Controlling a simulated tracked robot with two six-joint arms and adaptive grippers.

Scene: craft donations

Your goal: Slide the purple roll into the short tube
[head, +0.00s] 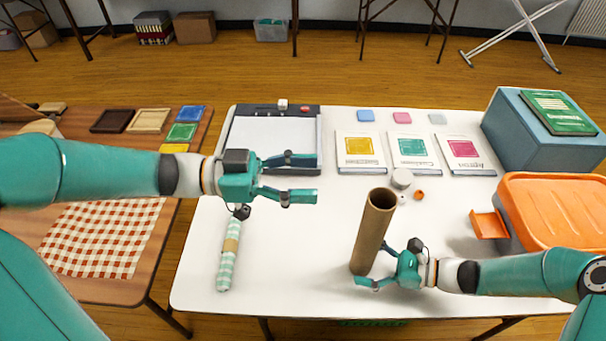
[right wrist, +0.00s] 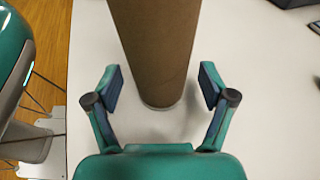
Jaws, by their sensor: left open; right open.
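A brown cardboard tube (head: 372,232) stands upright on the white table, with its open top facing up. No purple roll shows in either view. A roll with mint and white stripes and a tan band (head: 229,252) lies on the left part of the table. My left gripper (head: 312,178) is open and empty above the table, up and right of the striped roll. My right gripper (head: 370,265) is open low at the tube. In the right wrist view the tube (right wrist: 155,45) stands between and just beyond its two fingers (right wrist: 161,88), without clear contact.
A paper trimmer (head: 270,145) lies at the back left. Several cards (head: 411,153) and small coloured pads lie at the back. An orange-lidded bin (head: 560,215) and a blue-grey box (head: 520,135) stand at the right. The middle left of the table (head: 290,260) is clear.

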